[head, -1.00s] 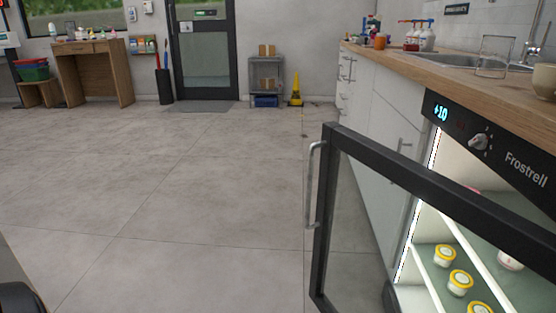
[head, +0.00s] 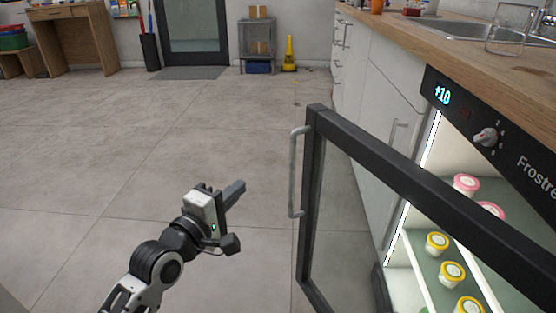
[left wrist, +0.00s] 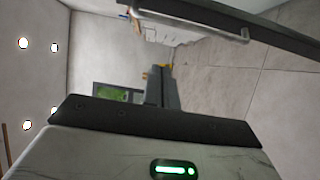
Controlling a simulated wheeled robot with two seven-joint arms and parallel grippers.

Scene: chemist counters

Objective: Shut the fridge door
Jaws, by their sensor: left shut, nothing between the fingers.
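The fridge door (head: 420,185) is a dark frame with a clear pane, standing wide open in the head view. Its silver handle (head: 293,172) is on the outer left edge. The fridge (head: 488,128) is lit inside, with a +10 display and a knob on its dark top panel. My left gripper (head: 238,192) is shut and empty, left of the door and apart from the handle. The door's edge and handle (left wrist: 195,27) also show at the top of the left wrist view. My right gripper is not in view.
Several yellow-lidded tubs (head: 452,273) and pink-lidded tubs (head: 466,184) stand on the fridge shelves. A wooden counter (head: 440,42) with a sink runs above white cabinets (head: 385,95). The grey floor (head: 150,150) left of the door is clear. A small grey shelf (head: 257,45) stands far back.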

